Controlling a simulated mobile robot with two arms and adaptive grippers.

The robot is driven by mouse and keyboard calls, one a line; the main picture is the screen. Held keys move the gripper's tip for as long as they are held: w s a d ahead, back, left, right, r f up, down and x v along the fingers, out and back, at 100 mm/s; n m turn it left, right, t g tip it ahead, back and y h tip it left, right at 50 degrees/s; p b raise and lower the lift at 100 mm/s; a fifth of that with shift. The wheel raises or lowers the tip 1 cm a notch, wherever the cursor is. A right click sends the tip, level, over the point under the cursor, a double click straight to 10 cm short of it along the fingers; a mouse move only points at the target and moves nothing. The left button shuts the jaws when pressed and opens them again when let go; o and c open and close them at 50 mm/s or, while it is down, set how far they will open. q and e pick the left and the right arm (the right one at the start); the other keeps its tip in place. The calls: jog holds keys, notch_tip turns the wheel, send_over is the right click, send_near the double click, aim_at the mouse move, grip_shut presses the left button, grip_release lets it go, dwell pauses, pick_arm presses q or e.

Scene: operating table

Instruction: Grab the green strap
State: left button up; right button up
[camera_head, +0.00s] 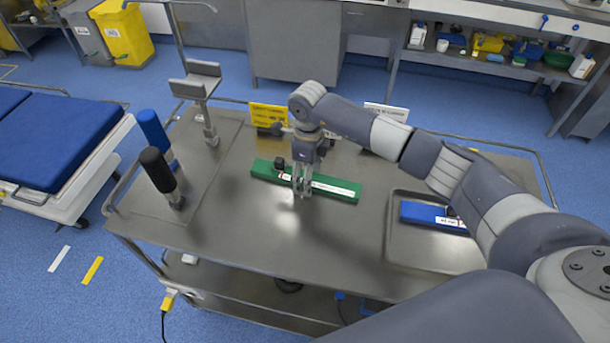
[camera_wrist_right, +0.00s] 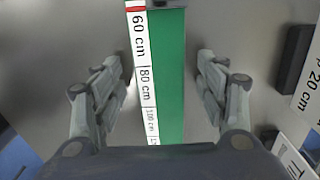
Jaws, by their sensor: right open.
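The green strap (camera_head: 265,169) lies flat across the metal table (camera_head: 260,220), with a white printed label along its front edge. In the right wrist view the strap (camera_wrist_right: 170,70) runs between the two fingers, and its label reads 60 cm, 80 cm and 100 cm. My right gripper (camera_head: 302,192) points down over the middle of the strap and hides part of it. In the wrist view its fingers (camera_wrist_right: 158,68) are open, one on each side of the strap with gaps. My left gripper is not in view.
A tray (camera_head: 396,250) with a blue strap (camera_head: 424,213) lies to the right. Blue (camera_head: 152,130) and black (camera_head: 157,170) handles stand on the left. A yellow sign (camera_head: 268,112) and a white sign (camera_head: 388,111) stand behind the strap. The table's front middle is clear.

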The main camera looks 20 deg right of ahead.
jog(key=c, duration=1.2)
jog(key=shift+r, duration=0.1)
